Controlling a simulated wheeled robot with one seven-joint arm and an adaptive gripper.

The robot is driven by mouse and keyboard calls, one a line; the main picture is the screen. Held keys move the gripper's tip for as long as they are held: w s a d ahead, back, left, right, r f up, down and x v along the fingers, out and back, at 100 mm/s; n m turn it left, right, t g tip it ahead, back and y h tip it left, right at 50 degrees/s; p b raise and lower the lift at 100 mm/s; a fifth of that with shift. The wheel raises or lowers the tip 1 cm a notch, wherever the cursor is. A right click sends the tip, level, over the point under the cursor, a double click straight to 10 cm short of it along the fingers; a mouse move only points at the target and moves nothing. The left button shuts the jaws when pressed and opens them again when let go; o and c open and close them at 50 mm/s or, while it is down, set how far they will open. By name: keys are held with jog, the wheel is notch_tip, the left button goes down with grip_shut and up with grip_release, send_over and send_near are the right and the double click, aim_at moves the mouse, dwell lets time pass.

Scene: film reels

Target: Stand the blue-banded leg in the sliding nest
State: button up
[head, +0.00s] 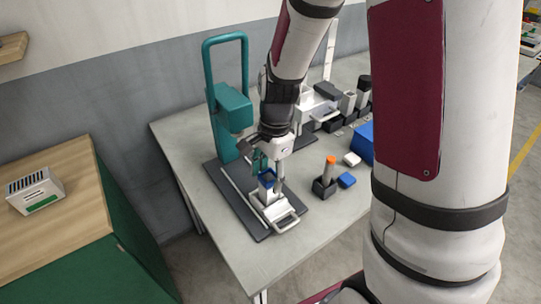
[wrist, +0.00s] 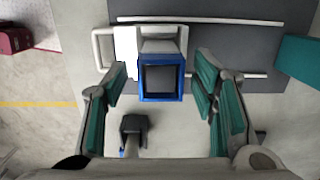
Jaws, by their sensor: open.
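The blue-banded leg (head: 266,178) is a pale, square, hollow post with a blue rim. It stands upright at the white sliding nest (head: 278,211), which has a loop handle at its front. In the wrist view the leg's blue rim (wrist: 160,97) faces the camera, between the two teal finger pads and apart from both. The nest (wrist: 124,45) shows behind it. My gripper (head: 262,163) is open at the leg's top, and the fingers of my gripper (wrist: 161,85) are spread wide and hold nothing. The leg's foot in the nest is partly hidden.
A teal press frame (head: 226,100) rises behind the nest on a dark base with rails (head: 228,192). To the right are an orange-topped post (head: 330,165) in a dark holder, a blue block (head: 347,180) and a white block (head: 352,159). The near table (head: 265,262) is clear.

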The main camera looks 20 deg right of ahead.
notch_tip(320, 180, up, 10)
jog(key=d, duration=0.1)
jog(key=s+a+r+n+t+h, duration=0.1)
jog(key=s+r+n+t, duration=0.4)
jog(key=s+r+n, duration=0.7)
jog(key=s+n, duration=0.3)
jog(key=s, duration=0.1)
jog(key=shift+r+n, duration=0.2)
jog(key=shift+n, duration=0.2)
